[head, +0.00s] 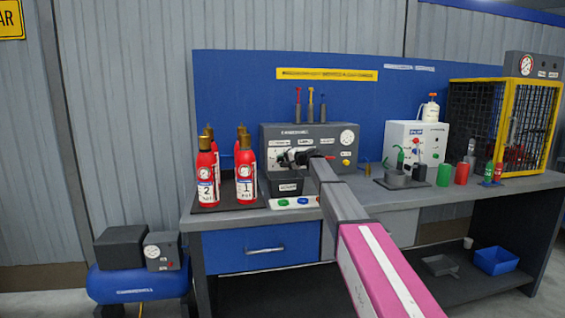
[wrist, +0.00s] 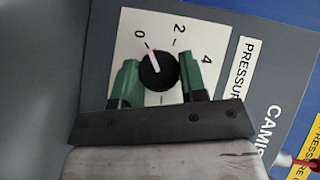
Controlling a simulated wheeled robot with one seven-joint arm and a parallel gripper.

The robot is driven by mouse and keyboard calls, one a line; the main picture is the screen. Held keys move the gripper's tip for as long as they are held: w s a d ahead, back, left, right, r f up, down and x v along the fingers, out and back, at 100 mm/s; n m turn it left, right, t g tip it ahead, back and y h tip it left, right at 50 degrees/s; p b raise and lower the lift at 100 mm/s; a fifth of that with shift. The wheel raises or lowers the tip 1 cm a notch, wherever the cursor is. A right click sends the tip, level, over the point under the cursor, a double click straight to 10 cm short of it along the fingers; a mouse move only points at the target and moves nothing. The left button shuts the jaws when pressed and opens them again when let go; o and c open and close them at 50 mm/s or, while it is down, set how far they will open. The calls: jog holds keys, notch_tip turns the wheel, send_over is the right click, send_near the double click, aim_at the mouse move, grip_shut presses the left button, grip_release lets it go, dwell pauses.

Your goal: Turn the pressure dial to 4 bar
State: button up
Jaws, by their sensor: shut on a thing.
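The pressure dial (wrist: 158,71) is a round black knob on a white scale plate (wrist: 190,42) in the wrist view. Its white pointer line aims up and left, close to the 0 mark, perhaps slightly toward 2. The marks 0, 2 and 4 show; the lower part of the scale is hidden by my gripper. My gripper (wrist: 160,76) has a green finger on each side of the knob and is shut on it. In the head view my gripper (head: 298,158) reaches the front of the grey test console (head: 325,135), and the dial cannot be made out there.
Red extinguishers (head: 205,180) stand left of the console on the workbench (head: 450,193). A white box (head: 415,138), red and green cups and a yellow-framed cage (head: 510,125) stand to the right. A blue compressor (head: 135,283) sits on the floor at left.

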jog(key=m+y, duration=0.1)
jog(key=m+t+y, duration=0.1)
jog(key=y, duration=0.1)
jog(key=shift+f+m, duration=0.25)
jog(key=shift+m, duration=0.05)
jog(key=shift+m+t+y, duration=0.7)
jog(key=shift+m, duration=0.4)
jog(key=o, duration=0.9)
jog(key=shift+o, duration=0.2)
jog(key=shift+s+d, duration=0.1)
jog(key=shift+d, duration=0.05)
